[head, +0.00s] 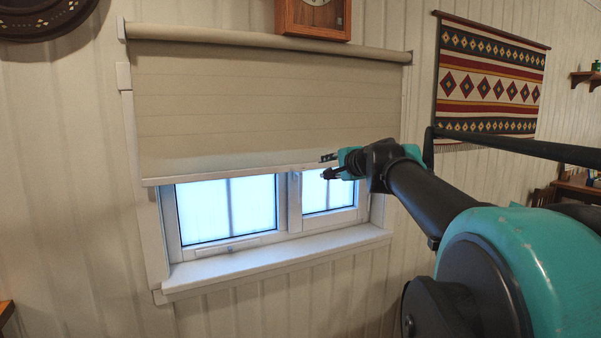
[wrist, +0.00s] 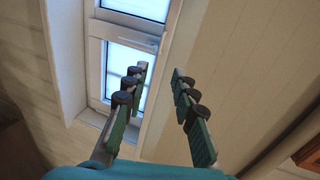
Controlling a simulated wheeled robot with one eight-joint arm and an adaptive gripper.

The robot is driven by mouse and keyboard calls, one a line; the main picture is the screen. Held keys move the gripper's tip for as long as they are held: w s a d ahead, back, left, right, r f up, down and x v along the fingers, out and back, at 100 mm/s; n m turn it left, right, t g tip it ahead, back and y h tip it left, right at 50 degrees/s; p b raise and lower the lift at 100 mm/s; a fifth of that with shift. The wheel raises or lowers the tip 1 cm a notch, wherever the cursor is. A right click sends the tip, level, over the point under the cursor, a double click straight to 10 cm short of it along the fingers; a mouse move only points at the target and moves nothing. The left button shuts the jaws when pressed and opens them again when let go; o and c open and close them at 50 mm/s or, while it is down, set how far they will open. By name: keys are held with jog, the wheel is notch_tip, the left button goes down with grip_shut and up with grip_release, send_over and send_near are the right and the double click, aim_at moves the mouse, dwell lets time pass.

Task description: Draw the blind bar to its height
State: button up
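The beige roller blind (head: 265,105) hangs over the upper part of the window. Its pale bottom bar (head: 240,173) crosses above the uncovered panes, a little lower at the left in the head view. My gripper (head: 326,166) is at the right half of the bar, with one fingertip at about bar height and the other slightly below. One finger shows against the window, the other against the blind fabric (wrist: 235,65). I cannot tell whether either finger touches the bar.
The window (head: 228,208) shows below the bar, above a white sill (head: 275,257). A wooden clock (head: 313,15) hangs just above the blind's roller. A woven hanging (head: 490,75) is on the wall at the right. The wall below the sill is clear.

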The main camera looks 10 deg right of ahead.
aim_at(301, 170)
jog(key=x, duration=1.7)
jog(key=shift+w+r, duration=0.1)
jog(key=shift+w, duration=0.1)
grip_shut()
